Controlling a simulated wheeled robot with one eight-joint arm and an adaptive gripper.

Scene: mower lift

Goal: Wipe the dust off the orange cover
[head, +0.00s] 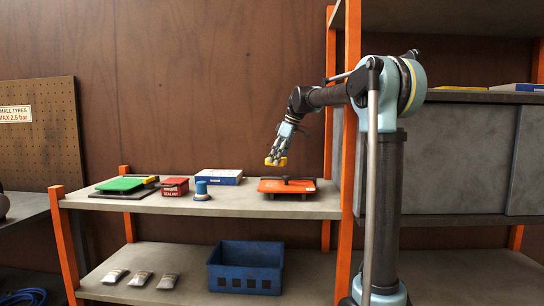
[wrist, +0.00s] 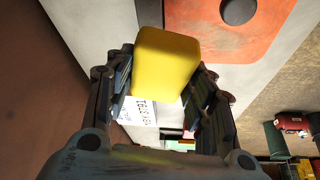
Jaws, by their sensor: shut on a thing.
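The orange cover (head: 274,187) lies flat on the grey upper shelf, with a dark knob on top. Its near part also shows at the top of the wrist view (wrist: 205,22), with the dark round knob. Whether dust lies on it is too small to tell in the head view. My gripper (head: 280,153) is shut on a yellow block (wrist: 166,62), probably a sponge. It holds the block in the air above the cover, apart from it.
Left of the cover on the shelf (head: 245,208) stand a blue-and-white box (head: 219,177), a blue round piece (head: 201,191), a red box (head: 175,187) and a green pad (head: 120,184). An orange post (head: 348,150) rises right of the cover. A blue crate (head: 245,268) sits below.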

